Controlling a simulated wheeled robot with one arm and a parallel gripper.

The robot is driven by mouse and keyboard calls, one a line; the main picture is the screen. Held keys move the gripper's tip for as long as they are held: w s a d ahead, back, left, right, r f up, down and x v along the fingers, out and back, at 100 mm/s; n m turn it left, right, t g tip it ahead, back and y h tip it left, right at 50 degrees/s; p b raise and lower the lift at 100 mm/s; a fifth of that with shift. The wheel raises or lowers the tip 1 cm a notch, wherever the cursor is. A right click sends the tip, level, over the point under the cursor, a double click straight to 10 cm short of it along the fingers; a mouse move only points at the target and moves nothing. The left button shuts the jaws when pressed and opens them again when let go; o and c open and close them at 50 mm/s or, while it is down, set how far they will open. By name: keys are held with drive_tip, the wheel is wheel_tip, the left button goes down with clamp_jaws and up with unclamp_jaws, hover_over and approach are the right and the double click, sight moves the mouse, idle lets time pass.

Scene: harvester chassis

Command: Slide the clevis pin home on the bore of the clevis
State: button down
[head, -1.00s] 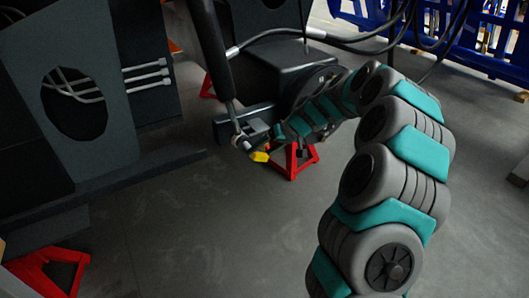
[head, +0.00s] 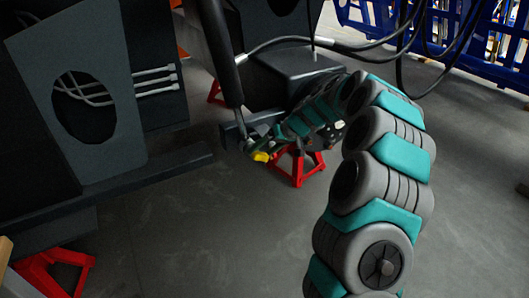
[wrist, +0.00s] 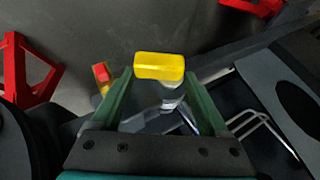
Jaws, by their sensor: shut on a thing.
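The clevis pin shows as a yellow block-like end (wrist: 160,66) between the tips of my green fingers in the wrist view. A bright metal part lies just behind it; I cannot tell whether this is the pin's shank or the clevis. In the head view the yellow end (head: 261,157) hangs at the tip of my gripper (head: 267,147), which is shut on it. The clevis (head: 246,144) is at the lower end of a dark cylinder rod, just left of the gripper. Its bore and the pin's alignment with it cannot be made out.
A red stand (head: 297,167) is behind and below my gripper. Dark chassis panels (head: 75,95) fill the left, with a low beam (head: 130,180) running towards the clevis. Black hoses (head: 340,45) hang above my arm. A small red-and-yellow object (wrist: 102,77) shows left of the fingers.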

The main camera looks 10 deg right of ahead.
drive_tip(key=shift+w, duration=0.4)
unclamp_jaws()
drive_tip(key=shift+a, duration=0.1)
drive_tip(key=shift+r, duration=0.1)
drive_tip(key=v, duration=0.7)
drive_tip(key=shift+r, duration=0.25)
